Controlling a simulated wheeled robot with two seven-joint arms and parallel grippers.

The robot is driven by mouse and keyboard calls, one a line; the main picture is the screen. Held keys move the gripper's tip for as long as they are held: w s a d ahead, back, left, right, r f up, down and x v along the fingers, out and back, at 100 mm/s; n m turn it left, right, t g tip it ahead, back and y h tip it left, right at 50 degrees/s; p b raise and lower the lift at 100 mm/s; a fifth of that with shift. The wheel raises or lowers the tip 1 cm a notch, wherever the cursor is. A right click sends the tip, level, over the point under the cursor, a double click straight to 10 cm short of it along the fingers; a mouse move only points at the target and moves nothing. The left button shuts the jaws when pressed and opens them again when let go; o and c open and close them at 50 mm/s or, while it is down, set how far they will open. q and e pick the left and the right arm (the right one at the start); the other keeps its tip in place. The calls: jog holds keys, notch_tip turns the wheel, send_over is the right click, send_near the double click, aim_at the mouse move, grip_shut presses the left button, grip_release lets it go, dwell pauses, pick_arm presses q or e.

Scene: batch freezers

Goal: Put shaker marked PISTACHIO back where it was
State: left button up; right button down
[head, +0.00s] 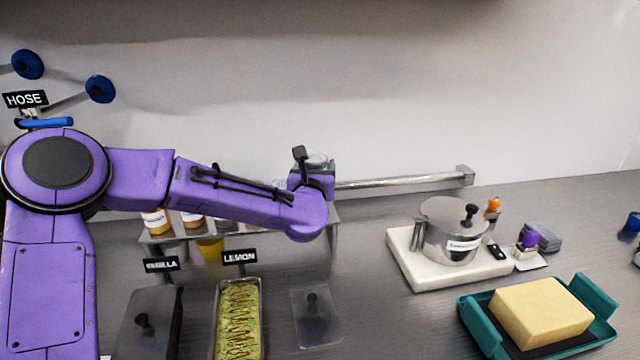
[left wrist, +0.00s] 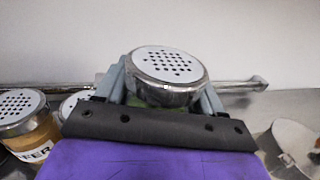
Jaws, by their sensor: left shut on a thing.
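A shaker (left wrist: 168,68) with a perforated metal lid and a hint of green below it is clasped between the fingers of my left gripper (left wrist: 165,92) in the left wrist view. It looks upright. Its label is hidden, so I cannot read PISTACHIO on it. In the head view my left gripper (head: 313,178) is over the right end of a small raised shelf (head: 330,214), and my arm covers most of that shelf. I cannot tell whether the shaker touches the shelf. My right gripper is not in view.
Other shakers (head: 155,222) stand left on the shelf; one also shows in the left wrist view (left wrist: 20,112). A wall rail (head: 405,182) runs behind. In front are the VANILLA and LEMON signs (head: 239,257) and a green-filled pan (head: 238,320).

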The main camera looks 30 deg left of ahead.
pick_arm(q)
jog(key=w+f, duration=0.1)
jog(key=f, duration=0.1)
jog(key=w+f+p, duration=0.1)
jog(key=f, duration=0.2)
jog(key=w+f, duration=0.1)
jog(key=f, duration=0.1)
jog(key=shift+w+a+f+p, duration=0.35)
jog(key=shift+w, duration=0.05)
jog(key=shift+s+f, duration=0.1)
jog(key=o, duration=0.8)
jog(key=shift+r, duration=0.2)
jog(key=b+v, duration=0.4)
jog(key=v, duration=0.8)
